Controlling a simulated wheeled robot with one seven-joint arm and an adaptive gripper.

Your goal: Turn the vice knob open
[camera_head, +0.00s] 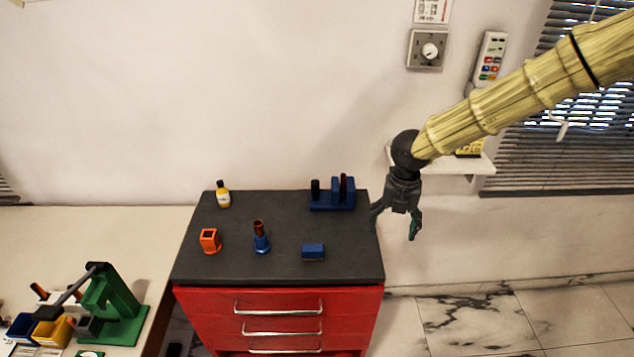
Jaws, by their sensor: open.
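A blue fixture (343,196) stands at the back right of the dark cabinet top (285,225). It looks like the vice, with a black upright cylinder (315,190) at its left and a brown upright piece in it. I cannot tell for sure which part is the knob. My gripper (394,228) hangs with its fingers pointing down, open and empty, at the right edge of the cabinet top in the picture. It is to the right of the blue fixture and apart from it.
On the cabinet top are a yellow bottle (223,195), an orange holder (210,241), a blue stand with a brown piece (261,240) and a small blue block (313,252). A green press (113,305) stands at left. A wall shelf (478,163) is behind my arm. A wall dial (429,51) is above.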

